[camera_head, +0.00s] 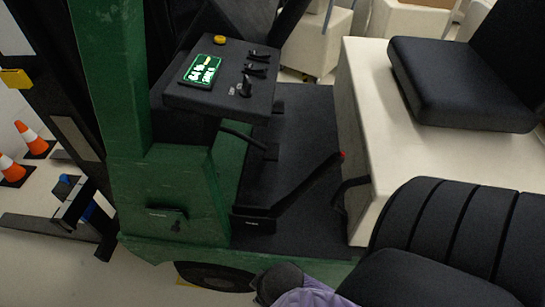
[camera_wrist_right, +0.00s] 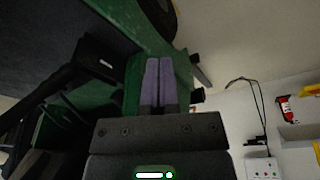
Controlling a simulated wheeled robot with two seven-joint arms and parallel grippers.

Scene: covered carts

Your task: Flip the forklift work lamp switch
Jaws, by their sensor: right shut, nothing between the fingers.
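The forklift's black console (camera_head: 230,105) is in the upper middle of the head view. It carries a lit green display (camera_head: 202,69), a yellow button (camera_head: 219,39) and small black switches (camera_head: 246,87) along its right side. Their labels are too small to read, so I cannot tell which is the work lamp switch. My right gripper (camera_wrist_right: 160,62) shows in the right wrist view, with its two purple fingers together and empty. It is low beside the green forklift body (camera_wrist_right: 134,84), away from the console, which that view does not show. My left gripper is out of view.
A green post (camera_head: 110,75) rises left of the console. A black lever with a red tip (camera_head: 342,155) slants over the dark floor plate (camera_head: 300,120). A beige housing with a black seat (camera_head: 460,85) stands at right. Orange cones (camera_head: 33,138) stand far left.

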